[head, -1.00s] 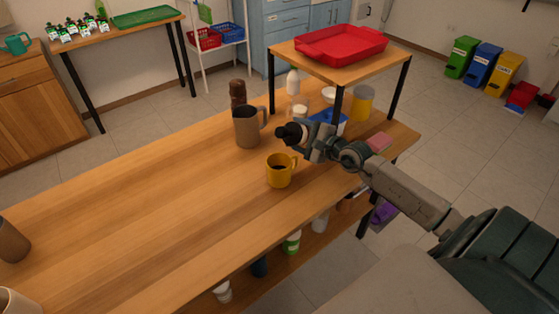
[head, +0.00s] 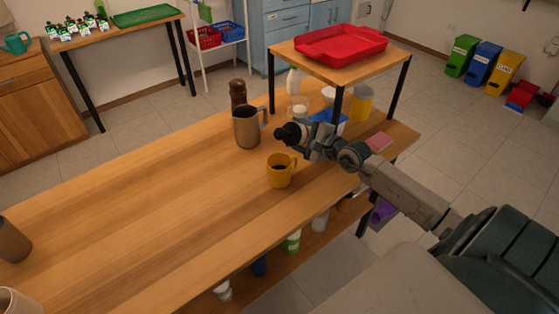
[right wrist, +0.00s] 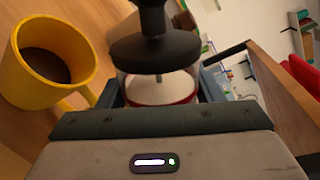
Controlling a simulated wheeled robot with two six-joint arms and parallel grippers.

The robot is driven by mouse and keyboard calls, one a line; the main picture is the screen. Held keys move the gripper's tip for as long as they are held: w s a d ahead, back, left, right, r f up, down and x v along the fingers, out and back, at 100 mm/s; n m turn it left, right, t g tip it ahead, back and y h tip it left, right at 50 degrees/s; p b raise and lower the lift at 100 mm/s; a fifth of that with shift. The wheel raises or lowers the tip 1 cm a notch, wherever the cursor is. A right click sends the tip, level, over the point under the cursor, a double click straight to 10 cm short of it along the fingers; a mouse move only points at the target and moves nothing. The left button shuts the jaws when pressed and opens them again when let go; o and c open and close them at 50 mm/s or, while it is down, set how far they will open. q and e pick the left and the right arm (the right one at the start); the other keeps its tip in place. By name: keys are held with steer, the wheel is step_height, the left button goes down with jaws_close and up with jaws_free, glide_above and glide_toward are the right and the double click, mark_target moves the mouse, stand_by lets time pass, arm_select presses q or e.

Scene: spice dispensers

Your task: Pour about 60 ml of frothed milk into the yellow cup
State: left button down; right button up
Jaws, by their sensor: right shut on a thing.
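The yellow cup (head: 279,176) stands upright on the wooden table with dark liquid inside. In the right wrist view the cup (right wrist: 22,80) is at the left, its handle towards my gripper. My right gripper (head: 292,134) is just above and behind the cup in the head view. It is shut on a clear container (right wrist: 160,86) with a black knobbed top (right wrist: 155,45), white contents and a red band. The container is beside the cup, apart from it, and its body is mostly hidden in the head view. My left gripper is not in view.
A metal pitcher (head: 247,127) and a dark brown bottle (head: 238,91) stand behind the cup. A raised shelf with a red tray (head: 340,45) is at the back right, with several containers around it. The table's left middle is clear; a brown cup (head: 12,242) sits at the left edge.

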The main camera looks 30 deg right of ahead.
steer(key=shift+a+r, duration=0.15)
steer(key=shift+a, duration=0.05)
steer(key=shift+d, duration=0.15)
stand_by(0.3)
steer(key=shift+n, duration=0.3)
steer(key=shift+a, duration=0.2)
steer(key=shift+d, duration=0.1)
stand_by(0.5)
steer(key=shift+a+f+n+h, duration=0.2)
steer(key=shift+f+n+h, duration=0.15)
steer(key=shift+n, duration=0.25)
stand_by(1.8)
